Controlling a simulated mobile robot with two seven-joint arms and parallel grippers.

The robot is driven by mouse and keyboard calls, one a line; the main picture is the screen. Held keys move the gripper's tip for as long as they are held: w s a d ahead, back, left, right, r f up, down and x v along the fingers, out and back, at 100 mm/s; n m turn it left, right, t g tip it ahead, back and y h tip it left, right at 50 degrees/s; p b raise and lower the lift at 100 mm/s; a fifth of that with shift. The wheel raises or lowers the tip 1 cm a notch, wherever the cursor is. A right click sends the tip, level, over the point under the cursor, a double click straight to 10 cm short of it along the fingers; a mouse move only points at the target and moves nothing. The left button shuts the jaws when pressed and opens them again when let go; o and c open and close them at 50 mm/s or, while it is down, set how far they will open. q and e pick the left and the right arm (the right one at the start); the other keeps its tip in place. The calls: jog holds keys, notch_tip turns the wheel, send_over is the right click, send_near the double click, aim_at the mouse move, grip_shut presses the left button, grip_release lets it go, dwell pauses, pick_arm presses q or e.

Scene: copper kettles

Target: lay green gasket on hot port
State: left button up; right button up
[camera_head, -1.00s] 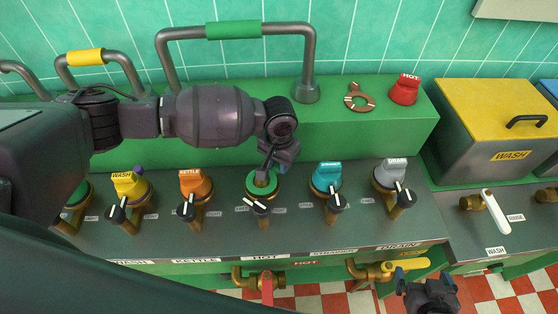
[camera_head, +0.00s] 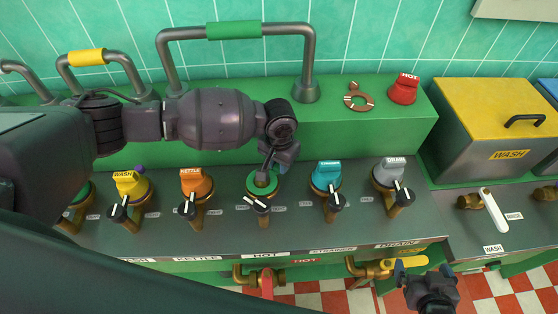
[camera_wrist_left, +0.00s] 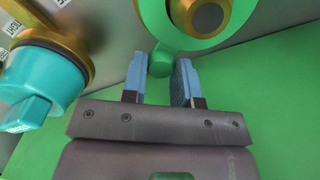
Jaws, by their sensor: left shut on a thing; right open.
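The green gasket (camera_head: 262,185) is a flat ring with a small tab. It sits at the brass hot port (camera_head: 261,179), behind the HOT label, with the port's round centre showing through the ring. My left gripper (camera_head: 271,168) is above its back edge, shut on the tab. In the left wrist view the gasket's tab (camera_wrist_left: 160,64) is between the two blue fingertips, and the ring encircles the port's centre (camera_wrist_left: 207,16). Whether the ring lies fully flat cannot be told. My right gripper (camera_head: 424,268) is open and empty at the lower right, in front of the counter.
The red HOT plug (camera_head: 403,90) and a brown ring (camera_head: 358,98) rest on the green ledge (camera_head: 350,130). Teal (camera_head: 327,175), orange (camera_head: 195,183), yellow (camera_head: 130,185) and grey (camera_head: 390,171) capped ports flank the hot port. A black-and-white knob (camera_head: 258,205) is just in front.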

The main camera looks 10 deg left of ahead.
pick_arm(q)
jog(key=shift+f, duration=0.1)
pick_arm(e)
jog(key=shift+s+f, duration=0.1)
jog(key=shift+s, duration=0.05)
pick_arm(q)
jog(key=shift+f, duration=0.15)
jog(key=o, duration=0.9)
jog(key=shift+o, duration=0.2)
notch_tip(320, 180, up, 9)
jog(key=shift+r+p, duration=0.2)
jog(key=shift+p, duration=0.2)
jog(key=shift+r, duration=0.7)
pick_arm(e)
jog(key=shift+s+r, duration=0.25)
jog(key=shift+s, duration=0.05)
jog(key=shift+w+r, duration=0.2)
jog(key=shift+w, duration=0.25)
